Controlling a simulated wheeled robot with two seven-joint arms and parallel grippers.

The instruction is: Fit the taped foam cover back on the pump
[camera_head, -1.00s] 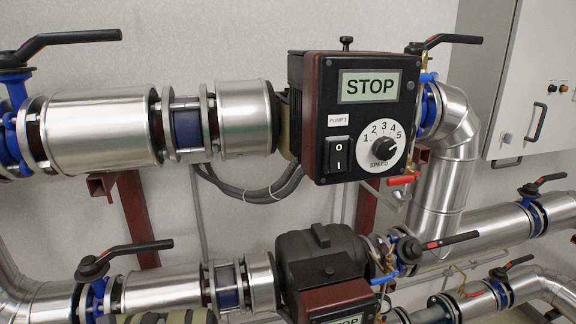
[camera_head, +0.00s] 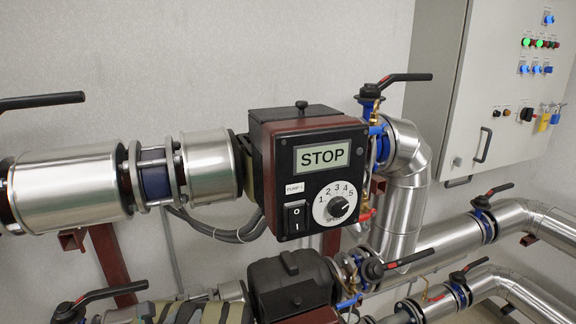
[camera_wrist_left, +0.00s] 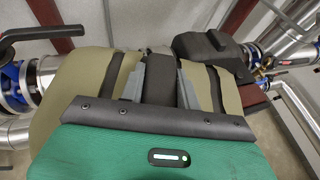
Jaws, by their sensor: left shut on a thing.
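The olive foam cover (camera_wrist_left: 88,85) with dark bands fills the middle of the left wrist view. My left gripper (camera_wrist_left: 161,88) is shut on the cover's dark raised middle strip, with one grey finger on each side. In the head view only the cover's top edge (camera_head: 206,314) shows at the bottom, left of the lower pump; the gripper there is hidden or out of frame. The upper pump (camera_head: 310,170) has a STOP display, a rocker switch and a speed dial. The lower dark pump (camera_head: 288,284) is below it. My right gripper is not in view.
A black valve lever (camera_head: 108,292) is close to the cover at lower left. Another lever (camera_head: 405,78) stands above right of the upper pump. A grey control cabinet (camera_head: 500,90) hangs at right.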

